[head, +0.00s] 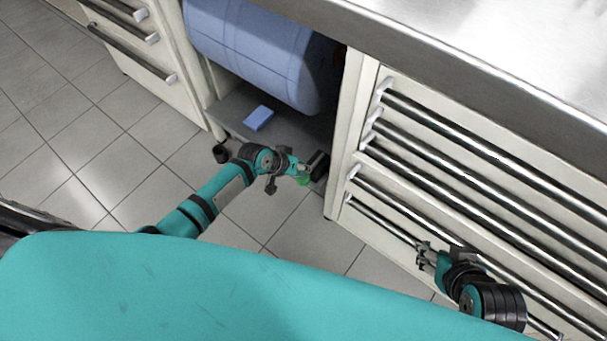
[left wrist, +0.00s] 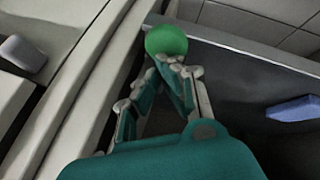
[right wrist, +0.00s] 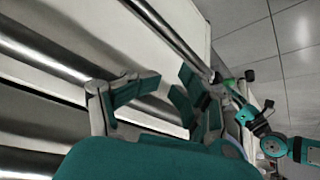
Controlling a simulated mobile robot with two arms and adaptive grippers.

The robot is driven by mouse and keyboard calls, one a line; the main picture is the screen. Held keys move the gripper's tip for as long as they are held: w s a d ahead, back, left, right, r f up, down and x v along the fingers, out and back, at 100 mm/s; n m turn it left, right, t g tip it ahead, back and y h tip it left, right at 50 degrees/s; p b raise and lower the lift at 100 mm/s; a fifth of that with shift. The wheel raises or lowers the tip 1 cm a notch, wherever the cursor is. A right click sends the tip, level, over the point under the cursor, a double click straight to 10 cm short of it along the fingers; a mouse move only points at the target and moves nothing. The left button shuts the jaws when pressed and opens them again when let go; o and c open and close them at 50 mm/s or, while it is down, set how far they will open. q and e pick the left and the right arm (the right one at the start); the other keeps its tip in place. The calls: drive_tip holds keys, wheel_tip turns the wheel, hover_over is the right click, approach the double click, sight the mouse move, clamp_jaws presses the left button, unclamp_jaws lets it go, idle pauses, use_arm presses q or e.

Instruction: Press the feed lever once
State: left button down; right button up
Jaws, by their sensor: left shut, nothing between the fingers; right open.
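A round green knob (left wrist: 166,40), which looks like the feed lever's end, sits right at the fingertips of my left gripper (left wrist: 178,68) in the left wrist view. The fingers are shut with nothing between them; I cannot tell whether they touch the knob. In the head view the green knob (head: 303,181) shows low by the cabinet opening, beside a black part (head: 318,166), with my left gripper (head: 297,171) next to it. The lever's arm is hidden. My right gripper (head: 427,256) is open and empty in front of the drawers at the right.
A blue tank (head: 262,45) lies in the open bay under the steel worktop (head: 480,60). A blue block (head: 258,118) lies on the bay floor. Drawers with long bar handles (head: 480,150) stand close to my right arm. The tiled floor (head: 90,145) at left is clear.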

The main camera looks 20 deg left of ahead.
use_arm(q)
drive_tip(key=shift+r+p, duration=0.3)
drive_tip(key=shift+r, duration=0.05)
drive_tip(key=shift+a+r+p, duration=0.1)
drive_tip(key=shift+r+p, duration=0.6)
drive_tip(key=shift+p, duration=0.05)
use_arm(e)
drive_tip(key=s+g, duration=0.1)
drive_tip(key=s, duration=0.1)
drive_tip(key=s+g, duration=0.1)
drive_tip(key=s, duration=0.1)
drive_tip(key=s+d+g, duration=0.1)
drive_tip(key=shift+s+d+f+h, duration=0.1)
drive_tip(key=shift+s+h, duration=0.2)
drive_tip(key=shift+s, duration=0.1)
use_arm(q)
drive_tip(key=shift+r+p, duration=1.45)
drive_tip(key=shift+p, duration=0.05)
drive_tip(key=shift+r+p, duration=0.45)
drive_tip(key=shift+p, duration=0.05)
drive_tip(key=shift+r+p, duration=0.6)
use_arm(e)
wheel_tip(320, 180, down, 13)
drive_tip(key=w+g, duration=0.1)
drive_tip(key=shift+a, duration=0.2)
